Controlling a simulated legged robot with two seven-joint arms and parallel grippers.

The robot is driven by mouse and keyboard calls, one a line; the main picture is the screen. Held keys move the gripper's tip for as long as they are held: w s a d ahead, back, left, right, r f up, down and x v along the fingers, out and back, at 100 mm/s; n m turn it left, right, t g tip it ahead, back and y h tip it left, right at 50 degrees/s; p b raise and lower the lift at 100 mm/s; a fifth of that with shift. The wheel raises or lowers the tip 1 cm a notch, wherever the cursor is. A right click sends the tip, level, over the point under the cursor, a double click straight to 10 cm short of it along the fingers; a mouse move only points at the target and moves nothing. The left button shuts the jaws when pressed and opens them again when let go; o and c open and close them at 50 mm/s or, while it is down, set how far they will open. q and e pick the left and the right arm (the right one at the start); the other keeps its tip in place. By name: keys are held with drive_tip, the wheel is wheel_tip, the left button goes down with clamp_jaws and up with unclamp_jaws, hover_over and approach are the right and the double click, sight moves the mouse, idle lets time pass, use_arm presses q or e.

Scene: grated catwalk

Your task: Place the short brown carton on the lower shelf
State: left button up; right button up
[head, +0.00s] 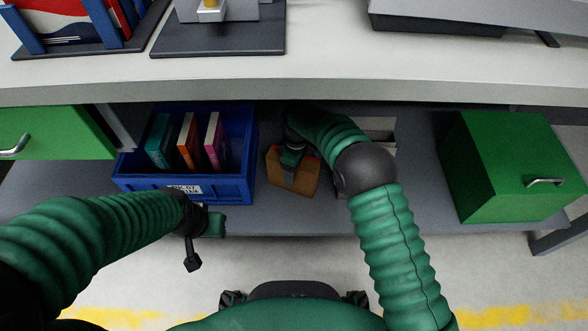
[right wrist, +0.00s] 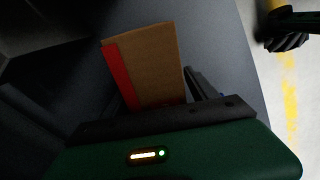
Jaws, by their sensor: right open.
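The short brown carton (head: 306,179) stands on the grey lower shelf (head: 400,205) under the counter, right of the blue bin. It has a red stripe, seen along its left side in the right wrist view (right wrist: 150,65). My right gripper (head: 290,172) is at the carton, reaching over it from above and behind in the head view. It is open, with one finger showing beside the carton; the other finger is hidden. My left gripper (head: 203,240) hangs in front of the shelf edge, below the blue bin, apart from the carton. Its jaw opening is unclear.
A blue bin (head: 185,187) with several books stands left of the carton. A green box with a handle (head: 510,165) is at right, and a green drawer (head: 60,132) at left. The countertop (head: 330,75) overhangs the shelf. A pale box (head: 380,125) shows partly behind my right arm.

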wheel_tip(320, 180, up, 8)
drive_tip(key=p, duration=0.5)
drive_tip(key=shift+d, duration=0.1)
drive_tip(key=shift+f, duration=0.2)
